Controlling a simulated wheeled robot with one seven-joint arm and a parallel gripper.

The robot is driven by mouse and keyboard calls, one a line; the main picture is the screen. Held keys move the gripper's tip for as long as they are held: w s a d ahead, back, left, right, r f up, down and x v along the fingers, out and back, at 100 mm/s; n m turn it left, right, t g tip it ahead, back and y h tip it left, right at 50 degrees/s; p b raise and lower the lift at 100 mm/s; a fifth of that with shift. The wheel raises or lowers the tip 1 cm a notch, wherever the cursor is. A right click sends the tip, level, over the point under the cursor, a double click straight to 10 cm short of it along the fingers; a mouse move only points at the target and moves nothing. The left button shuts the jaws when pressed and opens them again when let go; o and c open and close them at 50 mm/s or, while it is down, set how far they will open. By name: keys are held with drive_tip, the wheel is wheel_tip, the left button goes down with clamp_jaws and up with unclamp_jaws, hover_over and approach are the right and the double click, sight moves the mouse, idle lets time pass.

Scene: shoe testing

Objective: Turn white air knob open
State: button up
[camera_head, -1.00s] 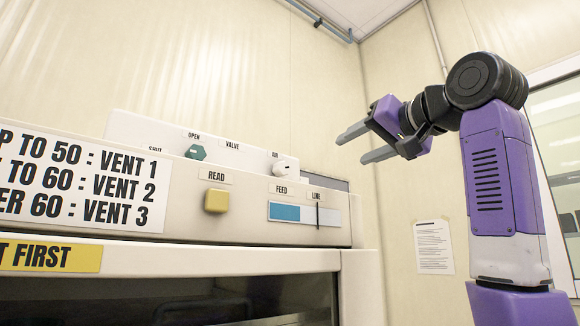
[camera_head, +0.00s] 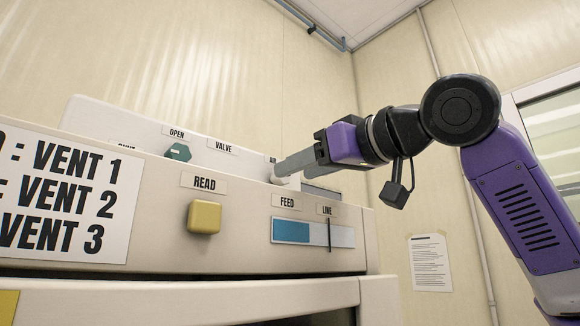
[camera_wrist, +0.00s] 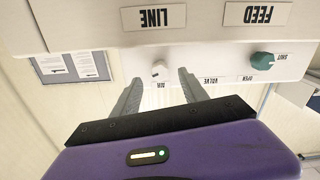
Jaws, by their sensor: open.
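The white air knob (camera_wrist: 160,70) shows in the wrist view under the AIR label, on the pale raised panel. My gripper (camera_wrist: 161,77) is open, with one finger to each side of the knob in the wrist view. I cannot tell whether a finger touches it. In the head view my gripper (camera_head: 280,171) reaches in from the right at the panel.
A green valve knob (camera_head: 177,152) stands left of the air knob. Lower on the machine front are a yellow READ button (camera_head: 204,217) and a blue FEED gauge (camera_head: 312,232). A paper notice (camera_head: 430,262) hangs on the wall at right.

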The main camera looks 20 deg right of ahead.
sight(277, 181)
drive_tip(key=shift+p+x, duration=0.45)
drive_tip(key=shift+x, duration=1.15)
clamp_jaws()
drive_tip(key=m+b, duration=0.1)
drive_tip(key=m, duration=0.3)
drive_tip(key=shift+f+b, duration=0.1)
drive_tip(key=shift+b, duration=0.3)
drive_tip(key=shift+m+b, duration=0.6)
drive_tip(key=shift+m, duration=1.9)
drive_tip(key=shift+d, duration=0.1)
